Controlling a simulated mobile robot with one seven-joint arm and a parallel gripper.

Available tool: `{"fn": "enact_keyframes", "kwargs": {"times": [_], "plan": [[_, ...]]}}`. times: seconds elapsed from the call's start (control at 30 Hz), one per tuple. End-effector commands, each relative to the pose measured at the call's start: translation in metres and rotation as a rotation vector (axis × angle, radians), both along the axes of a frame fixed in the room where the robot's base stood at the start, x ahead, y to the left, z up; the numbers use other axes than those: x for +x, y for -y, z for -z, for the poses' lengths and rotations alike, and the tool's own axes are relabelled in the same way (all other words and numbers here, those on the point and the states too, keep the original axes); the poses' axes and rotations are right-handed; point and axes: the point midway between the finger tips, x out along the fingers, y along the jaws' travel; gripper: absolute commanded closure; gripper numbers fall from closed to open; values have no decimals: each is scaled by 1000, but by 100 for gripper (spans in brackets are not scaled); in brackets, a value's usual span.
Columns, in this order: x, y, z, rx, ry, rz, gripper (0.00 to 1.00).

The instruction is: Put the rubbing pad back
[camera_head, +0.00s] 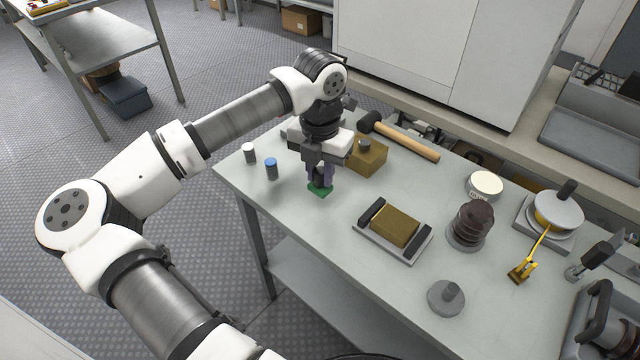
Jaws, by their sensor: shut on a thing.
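A small green pad (320,190), which looks like the rubbing pad, is at the left part of the grey table, near its front edge. My gripper (319,177) points down directly above it, shut on the pad's upper part. The fingers hide most of the pad's top. The pad is at or just above the table surface; I cannot tell whether it touches.
A brown block (366,158) sits close right of my gripper, with a mallet (410,142) behind. A white-topped cylinder (249,153) and blue-topped cylinder (271,168) stand left. A tray with a brown block (392,228) lies right; a dark ribbed stack (471,223) stands beyond.

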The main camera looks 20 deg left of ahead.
Motion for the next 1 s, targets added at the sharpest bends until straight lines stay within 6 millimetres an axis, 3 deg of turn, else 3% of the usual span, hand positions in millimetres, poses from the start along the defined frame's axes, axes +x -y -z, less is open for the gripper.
{"fn": "enact_keyframes", "kwargs": {"times": [0.37,0.77,0.8,0.93,1.0], "plan": [[-1,0,43,-1,-1,0,99],[0,0,49,1,0,0,99],[0,0,47,0,0,0,72],[0,0,47,0,0,0,56],[0,0,47,0,0,0,56]]}}
